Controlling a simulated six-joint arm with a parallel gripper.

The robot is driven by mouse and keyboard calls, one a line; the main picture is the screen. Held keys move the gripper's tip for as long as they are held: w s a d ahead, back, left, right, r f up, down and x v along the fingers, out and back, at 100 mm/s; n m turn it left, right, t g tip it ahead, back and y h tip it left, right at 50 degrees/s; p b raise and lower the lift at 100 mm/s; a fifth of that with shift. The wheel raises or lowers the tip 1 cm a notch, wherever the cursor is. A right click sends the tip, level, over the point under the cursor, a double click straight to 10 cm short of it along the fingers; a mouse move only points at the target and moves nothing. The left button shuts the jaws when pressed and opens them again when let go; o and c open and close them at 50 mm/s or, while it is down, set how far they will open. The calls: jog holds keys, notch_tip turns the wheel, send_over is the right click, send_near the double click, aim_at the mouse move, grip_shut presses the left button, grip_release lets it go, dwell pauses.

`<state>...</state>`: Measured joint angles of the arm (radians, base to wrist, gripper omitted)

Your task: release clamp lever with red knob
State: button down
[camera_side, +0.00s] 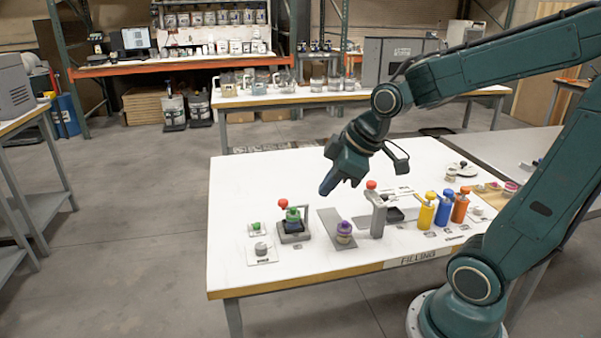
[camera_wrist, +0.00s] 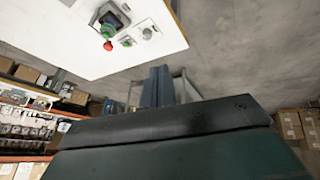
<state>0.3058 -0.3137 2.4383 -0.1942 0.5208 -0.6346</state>
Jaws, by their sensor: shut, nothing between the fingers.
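A clamp fixture with a dark base (camera_side: 297,238) stands on the left part of the white table and holds a container with a green top (camera_side: 293,215). Its red knob (camera_side: 283,204) sits raised at the upper left of the fixture. In the wrist view, the red knob (camera_wrist: 108,46) shows beside the green top (camera_wrist: 112,31), near the table edge. My gripper (camera_side: 326,190) is shut and empty, in the air above the table, to the right of and higher than the red knob in the side view. Its blue fingers (camera_wrist: 158,86) point away from the fixture.
A grey upright stand with another red knob (camera_side: 371,184) is right of the fixture. Between them is a purple-capped jar (camera_side: 344,230). Yellow (camera_side: 427,213), blue (camera_side: 444,209) and orange (camera_side: 461,206) bottles stand further right. The table's back left (camera_side: 250,180) is clear.

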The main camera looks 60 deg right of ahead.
jog(key=w+d+f+n+t, duration=0.1)
jog(key=w+d+f+n, duration=0.3)
jog(key=w+d+f, duration=0.4)
jog(key=d+f, duration=0.1)
jog(key=d, duration=0.2)
jog(key=shift+d+f+n+t, duration=0.2)
jog(key=shift+f+n+t, duration=0.1)
jog(key=shift+f, duration=0.1)
jog(key=shift+f, duration=0.15)
jog(key=w+f, duration=0.2)
jog(key=w, duration=0.1)
jog(key=w+d+f, duration=0.1)
jog(key=w+f, duration=0.4)
jog(key=w, duration=0.1)
jog(key=shift+w+d+f, duration=0.1)
jog(key=shift+d+f, duration=0.25)
dwell(0.3)
